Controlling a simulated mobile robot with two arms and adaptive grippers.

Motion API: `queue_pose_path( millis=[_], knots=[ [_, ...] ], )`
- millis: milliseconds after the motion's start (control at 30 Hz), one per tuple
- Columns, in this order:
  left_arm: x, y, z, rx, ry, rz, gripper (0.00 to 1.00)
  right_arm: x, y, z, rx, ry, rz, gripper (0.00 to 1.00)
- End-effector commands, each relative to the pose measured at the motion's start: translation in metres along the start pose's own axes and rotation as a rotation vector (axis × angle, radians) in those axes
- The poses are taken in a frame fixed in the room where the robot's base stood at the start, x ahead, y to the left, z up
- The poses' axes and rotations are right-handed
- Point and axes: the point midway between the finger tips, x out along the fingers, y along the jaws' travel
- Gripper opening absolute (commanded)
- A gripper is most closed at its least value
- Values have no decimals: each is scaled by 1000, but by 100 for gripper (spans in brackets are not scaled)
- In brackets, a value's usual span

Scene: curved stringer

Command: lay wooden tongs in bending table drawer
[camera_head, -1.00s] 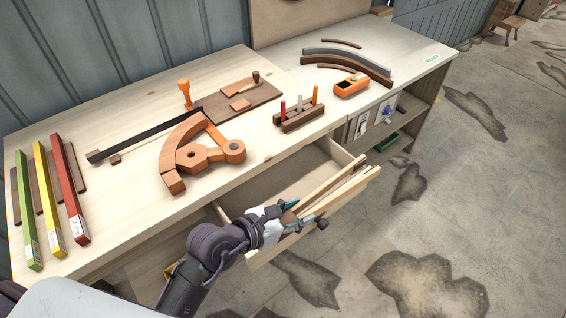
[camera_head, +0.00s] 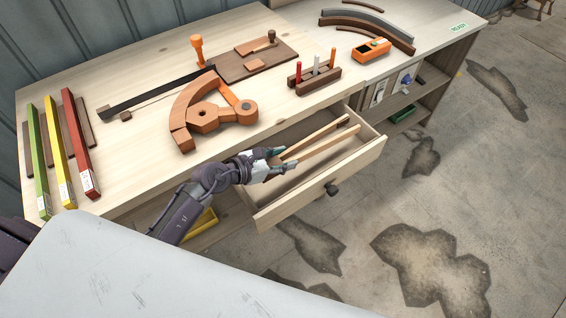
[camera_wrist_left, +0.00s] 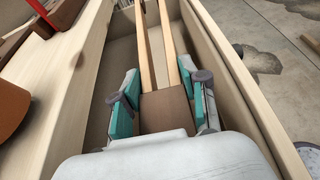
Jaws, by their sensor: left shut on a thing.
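The wooden tongs (camera_head: 324,142) have two long pale arms and a brown joined end. My left gripper (camera_head: 276,163) is shut on that brown end. In the left wrist view the left gripper (camera_wrist_left: 163,105) has its teal pads on both sides of the tongs' brown end (camera_wrist_left: 166,110). The tongs' arms point away from the gripper along the drawer. The bending table drawer (camera_head: 358,162) is pulled open. The tongs are over or inside its opening, within its walls as seen from above; whether they touch the bottom I cannot tell. My right gripper is not in view.
The bending table top (camera_head: 150,185) holds a curved wooden jig (camera_head: 205,115), a tool rack (camera_head: 315,82), an orange block plane (camera_head: 371,50) and coloured bars (camera_head: 80,140) at left. The drawer's front with a dark knob (camera_head: 332,188) sticks out over the floor.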

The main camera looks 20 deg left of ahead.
Motion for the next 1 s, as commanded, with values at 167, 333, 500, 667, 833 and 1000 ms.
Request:
queue_pose_path(
  millis=[167, 333, 500, 667, 833, 1000],
  knots=[
    [8, 0, -18, -1, -2, 1, 3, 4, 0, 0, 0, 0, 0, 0],
    [8, 0, -18, 0, -2, 1, 3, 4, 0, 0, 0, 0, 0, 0],
    [9, 0, -21, 0, -1, 0, 3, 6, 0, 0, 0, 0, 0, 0],
    [11, 0, -26, 1, -1, 0, 3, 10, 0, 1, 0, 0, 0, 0],
    [13, 0, -30, 1, -2, 1, 3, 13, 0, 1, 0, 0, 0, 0],
    [12, 0, -30, 0, -1, 0, 55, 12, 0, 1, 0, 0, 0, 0]
  ],
)
